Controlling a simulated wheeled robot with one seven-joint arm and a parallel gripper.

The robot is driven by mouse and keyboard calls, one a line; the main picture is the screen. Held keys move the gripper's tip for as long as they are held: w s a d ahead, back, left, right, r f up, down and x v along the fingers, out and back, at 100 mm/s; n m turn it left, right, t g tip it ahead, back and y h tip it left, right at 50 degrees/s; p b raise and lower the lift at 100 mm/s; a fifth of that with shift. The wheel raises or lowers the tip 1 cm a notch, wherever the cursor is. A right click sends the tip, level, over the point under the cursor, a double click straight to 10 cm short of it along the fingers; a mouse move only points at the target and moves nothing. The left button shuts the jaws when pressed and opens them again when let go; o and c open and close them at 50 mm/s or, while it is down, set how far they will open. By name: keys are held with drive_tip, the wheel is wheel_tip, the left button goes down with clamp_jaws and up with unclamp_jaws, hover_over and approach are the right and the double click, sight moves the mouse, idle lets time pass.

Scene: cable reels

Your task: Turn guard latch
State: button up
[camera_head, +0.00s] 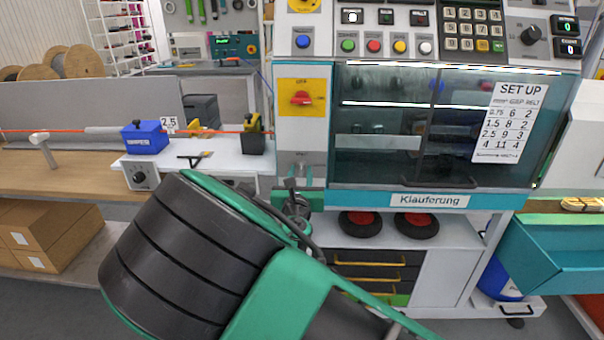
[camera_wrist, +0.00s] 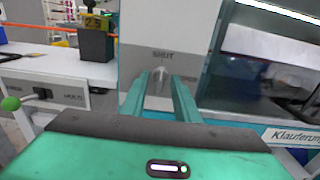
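The guard latch (camera_wrist: 160,76) is a small grey piece on the pale column beside the machine's guard window. The word SHUT is printed above it in the wrist view. My gripper (camera_wrist: 160,84) has its two green fingers pointing at the column, with a gap between them. The latch shows in that gap, between the fingertips; I cannot tell whether either finger touches it. In the head view my gripper (camera_head: 299,184) is at the column's lower part, and my arm hides some of the area below. The dark glass guard (camera_head: 400,125) looks closed.
A red switch on a yellow plate (camera_head: 301,98) sits above on the column. A control panel (camera_head: 400,30) is on top. A white bench with a blue cable device (camera_head: 145,138) stands at left. A teal bin (camera_head: 545,255) is at lower right.

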drive_tip(key=shift+w, duration=0.65)
clamp_jaws()
